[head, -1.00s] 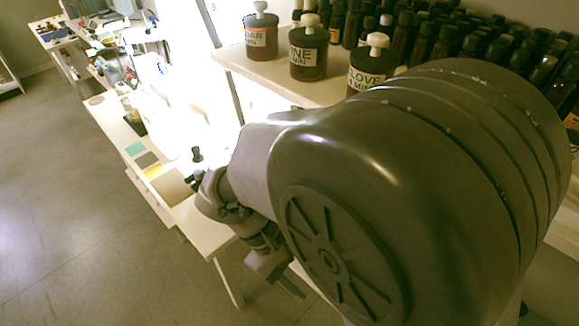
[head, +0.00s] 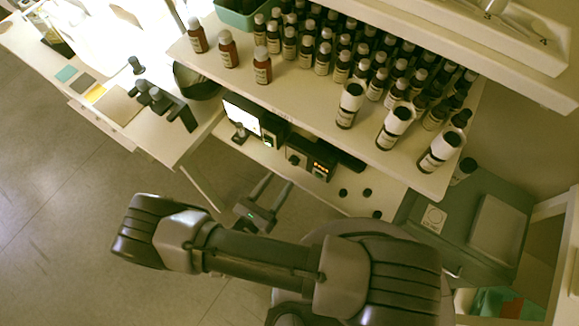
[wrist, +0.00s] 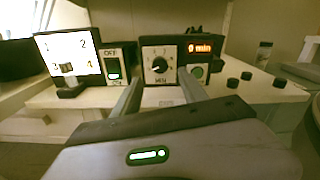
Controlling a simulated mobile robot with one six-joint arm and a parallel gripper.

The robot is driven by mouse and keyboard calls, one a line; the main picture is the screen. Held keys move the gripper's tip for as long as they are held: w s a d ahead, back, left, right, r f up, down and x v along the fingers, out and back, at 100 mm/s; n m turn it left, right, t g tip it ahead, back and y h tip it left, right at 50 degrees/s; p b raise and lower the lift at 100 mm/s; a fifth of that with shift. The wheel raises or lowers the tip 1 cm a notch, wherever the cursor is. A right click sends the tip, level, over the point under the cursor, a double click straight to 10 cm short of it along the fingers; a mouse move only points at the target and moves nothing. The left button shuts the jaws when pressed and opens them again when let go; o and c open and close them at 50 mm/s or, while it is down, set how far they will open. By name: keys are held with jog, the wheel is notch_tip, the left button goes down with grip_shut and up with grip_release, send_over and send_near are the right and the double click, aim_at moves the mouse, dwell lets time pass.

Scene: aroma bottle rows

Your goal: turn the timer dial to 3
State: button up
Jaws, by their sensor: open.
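The timer box (wrist: 178,52) faces me in the wrist view, with an orange display (wrist: 200,48) reading "0 min". Its black round dial (wrist: 159,66) has a white pointer mark and small numbers around it; I cannot read the exact setting. A lit green button (wrist: 198,72) sits below the display. In the head view the timer box (head: 312,158) stands on the lower shelf. My gripper (wrist: 160,88) is open and empty, its fingers spread below and in front of the dial. The head view also shows my gripper (head: 277,182) short of the lower shelf's front edge.
Left of the timer stand a switch box (wrist: 116,64) marked OFF and a lit screen (wrist: 70,55) with numbers. Black caps (wrist: 247,76) lie to the right. Above, the upper shelf (head: 290,88) carries many bottles. Open floor (head: 60,220) lies at left.

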aim_at(292, 163)
jog(key=b+x, duration=0.1)
jog(key=x, duration=0.5)
jog(key=shift+w+d, duration=0.2)
grip_shut()
